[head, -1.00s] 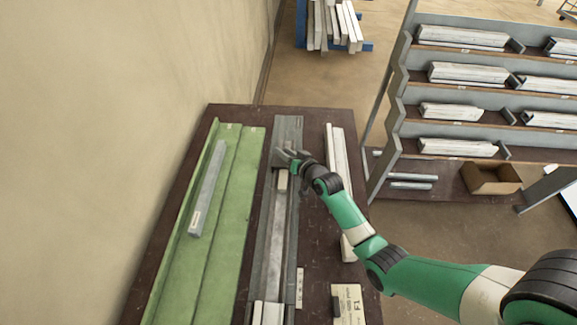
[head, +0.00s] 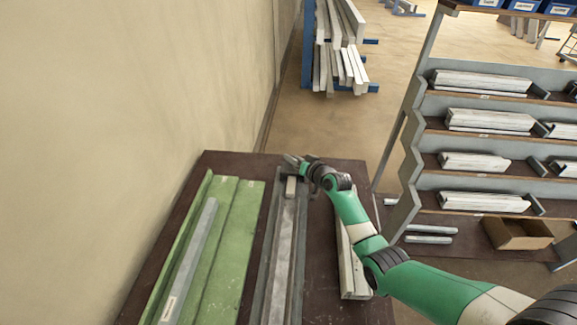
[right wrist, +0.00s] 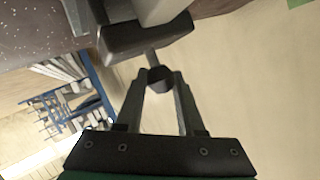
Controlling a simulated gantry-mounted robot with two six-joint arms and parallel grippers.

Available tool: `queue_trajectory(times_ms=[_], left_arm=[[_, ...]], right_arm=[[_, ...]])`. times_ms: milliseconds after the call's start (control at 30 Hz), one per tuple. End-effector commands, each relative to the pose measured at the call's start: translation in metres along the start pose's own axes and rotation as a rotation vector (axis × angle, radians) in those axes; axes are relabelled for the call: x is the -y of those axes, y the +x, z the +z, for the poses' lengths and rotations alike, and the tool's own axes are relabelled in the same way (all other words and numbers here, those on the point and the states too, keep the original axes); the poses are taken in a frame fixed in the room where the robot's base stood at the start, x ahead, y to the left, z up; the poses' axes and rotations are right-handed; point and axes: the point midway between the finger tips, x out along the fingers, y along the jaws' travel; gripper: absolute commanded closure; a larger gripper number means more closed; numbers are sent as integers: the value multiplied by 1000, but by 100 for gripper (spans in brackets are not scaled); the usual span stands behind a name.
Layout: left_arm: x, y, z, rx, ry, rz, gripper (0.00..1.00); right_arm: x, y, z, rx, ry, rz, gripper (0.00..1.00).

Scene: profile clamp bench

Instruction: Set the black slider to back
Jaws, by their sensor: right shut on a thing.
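My right gripper (head: 293,160) is at the far end of the grey clamp rail (head: 268,240), close to the bench's back edge. In the right wrist view its fingers (right wrist: 160,84) are shut on a small dark knob (right wrist: 160,76). The knob is joined by a short pin to a dark block (right wrist: 146,38), which appears to be the black slider. In the head view the gripper and wrist largely hide the slider. A small pale block (head: 291,186) sits on the rail just in front of it. My left gripper is not in view.
A green channel (head: 230,245) with a grey profile (head: 190,260) lies left of the rail, near the wall. White profiles (head: 350,270) lie to the right, partly under my arm. A shelf rack (head: 480,150) stands beyond the bench on the right.

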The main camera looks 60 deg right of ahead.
Motion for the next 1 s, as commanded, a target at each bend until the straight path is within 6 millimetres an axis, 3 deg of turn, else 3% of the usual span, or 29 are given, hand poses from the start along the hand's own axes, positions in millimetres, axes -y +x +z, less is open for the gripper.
queue_trajectory(times_ms=[333, 367, 500, 833, 1000], left_arm=[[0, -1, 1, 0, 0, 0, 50], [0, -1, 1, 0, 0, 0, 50], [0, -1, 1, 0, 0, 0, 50], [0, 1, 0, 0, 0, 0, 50], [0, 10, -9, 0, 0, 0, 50]], right_arm=[[-5, 1, 3, 7, 1, 9, 100], [-5, 1, 3, 8, 1, 9, 59], [-4, 1, 3, 6, 1, 7, 34], [-3, -1, 1, 3, 1, 5, 32], [-2, -19, -2, 3, 1, 6, 32]])
